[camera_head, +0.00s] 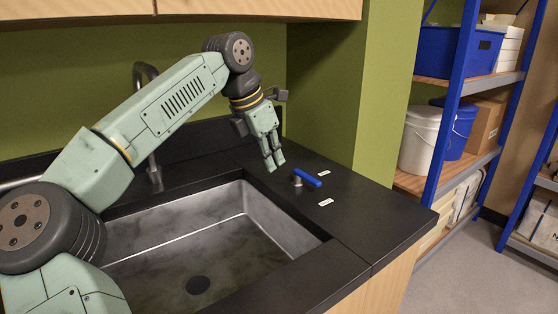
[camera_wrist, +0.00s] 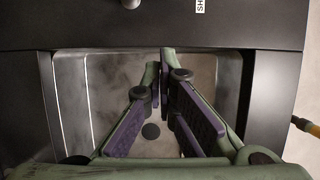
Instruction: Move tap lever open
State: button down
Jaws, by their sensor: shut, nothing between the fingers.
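The tap lever (camera_head: 307,178) is a short blue handle on a small metal post, on the black counter to the right of the sink. It points toward the lower right in the head view. My gripper (camera_head: 275,163) points down over the counter, just left of the lever and apart from it. In the wrist view my gripper (camera_wrist: 165,68) shows its fingertips together, with nothing between them. The blue handle does not show in the wrist view; a metal stub (camera_wrist: 131,4) is cut off at the top edge, and I cannot tell what it belongs to.
Two white labels (camera_head: 324,173) (camera_head: 326,202) lie on the counter near the lever. The steel sink (camera_head: 270,212) is empty, with a dark drain. A curved tap spout (camera_head: 153,165) stands behind it, partly hidden by my arm. A green wall (camera_head: 340,90) rises behind the counter.

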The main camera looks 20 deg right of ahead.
jog(key=shift+w+d+f+p, duration=0.4)
jog(key=shift+d+f+p, duration=0.1)
jog(key=shift+d+f, duration=0.7)
jog(key=shift+w+d+f+p, duration=0.5)
jog(key=shift+d+f, duration=0.5)
jog(key=shift+f, duration=0.3)
jog(key=shift+w+d+f+p, duration=0.35)
jog(key=shift+d+f+p, duration=0.15)
jog(key=shift+d+f, duration=0.7)
jog(key=shift+s, duration=0.1)
